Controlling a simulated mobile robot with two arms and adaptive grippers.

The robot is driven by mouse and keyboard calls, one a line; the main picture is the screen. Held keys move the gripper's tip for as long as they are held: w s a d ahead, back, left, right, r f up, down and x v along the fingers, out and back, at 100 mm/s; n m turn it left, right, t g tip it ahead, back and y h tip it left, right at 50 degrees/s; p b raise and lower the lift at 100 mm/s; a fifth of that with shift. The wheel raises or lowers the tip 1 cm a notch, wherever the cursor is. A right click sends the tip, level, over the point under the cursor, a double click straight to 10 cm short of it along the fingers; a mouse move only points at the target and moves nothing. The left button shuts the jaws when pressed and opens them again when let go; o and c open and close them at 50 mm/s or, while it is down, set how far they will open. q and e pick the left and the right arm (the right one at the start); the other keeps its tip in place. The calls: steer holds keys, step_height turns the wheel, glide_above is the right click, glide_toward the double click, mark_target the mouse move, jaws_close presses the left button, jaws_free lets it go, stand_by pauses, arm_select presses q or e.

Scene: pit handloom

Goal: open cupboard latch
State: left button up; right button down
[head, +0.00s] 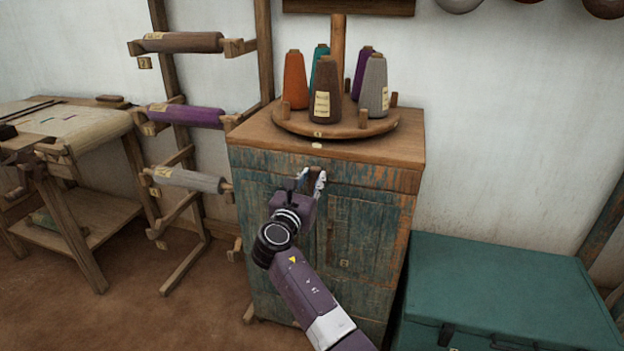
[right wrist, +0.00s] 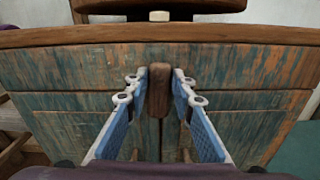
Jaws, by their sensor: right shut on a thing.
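The cupboard (head: 365,235) is a worn blue-green wooden cabinet with a plain wood top, and its doors are closed. Its latch, a small upright brown wooden piece (right wrist: 159,88), sits at the front middle just under the top edge. My right gripper (head: 312,181) is at the latch. In the right wrist view its two blue-padded fingers (right wrist: 158,90) stand on either side of the latch and are shut on it. The latch looks upright. In the head view the gripper partly hides it. My left gripper is not in view.
A round turntable (head: 290,125) with several yarn cones stands on the cupboard. A teal chest (head: 510,280) is close at the right. A rack with rolls (head: 185,116) and a wooden table (head: 90,135) stand at the left. Bare floor lies front left.

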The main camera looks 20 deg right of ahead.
steer(key=m, duration=0.2)
steer(key=shift+m, duration=0.9)
steer(key=m+b, duration=0.2)
steer(key=m, duration=0.4)
steer(key=shift+f+b, duration=0.2)
steer(key=shift+b, duration=0.2)
steer(key=m+b, duration=0.2)
steer(key=m, duration=0.2)
steer(key=shift+m, duration=0.3)
arm_select(q)
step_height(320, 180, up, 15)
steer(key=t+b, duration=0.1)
steer(key=b, duration=0.1)
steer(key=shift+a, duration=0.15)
arm_select(e)
steer(key=shift+m, duration=1.4)
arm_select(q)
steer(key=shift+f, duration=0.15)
arm_select(e)
steer(key=c, duration=1.6)
jaws_free()
steer(key=shift+r, duration=0.1)
steer(key=shift+r, duration=0.15)
